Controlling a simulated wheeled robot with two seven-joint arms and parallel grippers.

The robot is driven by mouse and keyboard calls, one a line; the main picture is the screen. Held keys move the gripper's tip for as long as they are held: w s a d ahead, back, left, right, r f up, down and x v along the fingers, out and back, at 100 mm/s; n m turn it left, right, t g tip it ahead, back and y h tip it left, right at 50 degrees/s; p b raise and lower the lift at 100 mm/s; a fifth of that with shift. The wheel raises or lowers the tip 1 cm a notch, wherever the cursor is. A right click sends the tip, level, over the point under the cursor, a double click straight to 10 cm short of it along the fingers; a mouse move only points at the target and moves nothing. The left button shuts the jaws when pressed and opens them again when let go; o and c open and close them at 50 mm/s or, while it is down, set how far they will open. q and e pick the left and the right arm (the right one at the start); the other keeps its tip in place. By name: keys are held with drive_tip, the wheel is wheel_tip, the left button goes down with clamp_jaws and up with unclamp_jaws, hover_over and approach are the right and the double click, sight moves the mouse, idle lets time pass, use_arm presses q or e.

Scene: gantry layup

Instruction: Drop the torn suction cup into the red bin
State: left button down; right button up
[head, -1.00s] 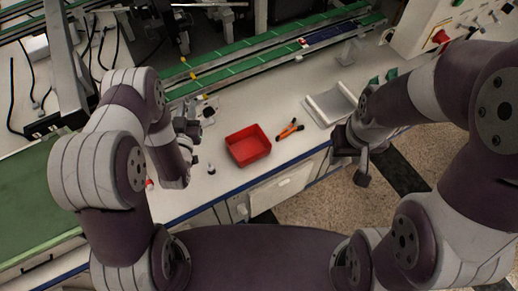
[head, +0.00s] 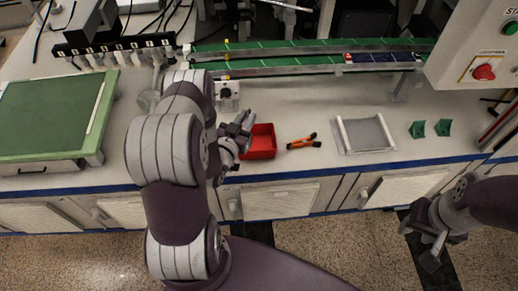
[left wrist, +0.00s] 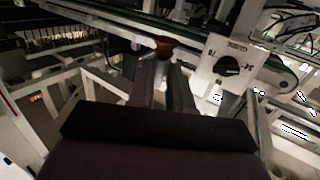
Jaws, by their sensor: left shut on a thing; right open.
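The red bin (head: 262,150) stands on the white bench, open at the top. My left gripper (head: 245,124) is at the bin's left rim in the head view; I cannot tell its height above the bench. In the left wrist view its fingers (left wrist: 168,75) are shut on a small reddish-brown suction cup (left wrist: 165,44), which sticks out past the fingertips. Any tear in the cup is too small to see, and the cup is hidden in the head view. My right gripper (head: 427,248) is open and empty, out in front of the bench at the lower right.
Orange-and-black pliers (head: 303,143) lie right of the bin. Further right are a grey tray (head: 366,134) and two green brackets (head: 418,129). A white knob box (head: 228,95) stands behind my left gripper, before the green conveyor (head: 300,47). Bench between pliers and tray is clear.

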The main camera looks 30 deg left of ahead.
use_arm(q)
wheel_tip(320, 180, down, 3)
drive_tip(key=shift+f+b, duration=0.1)
drive_tip(key=shift+b, duration=0.75)
use_arm(e)
wheel_tip(320, 180, down, 3)
drive_tip(key=shift+r, duration=0.1)
use_arm(q)
drive_tip(key=c, duration=1)
unclamp_jaws()
drive_tip(key=shift+o, duration=0.2)
drive_tip(key=s+p, duration=0.1)
drive_tip(key=s, duration=1.1)
drive_tip(key=shift+s+d+r, duration=0.2)
drive_tip(key=shift+s+r, duration=0.15)
drive_tip(key=shift+r, duration=0.05)
use_arm(e)
drive_tip(key=shift+r, duration=0.5)
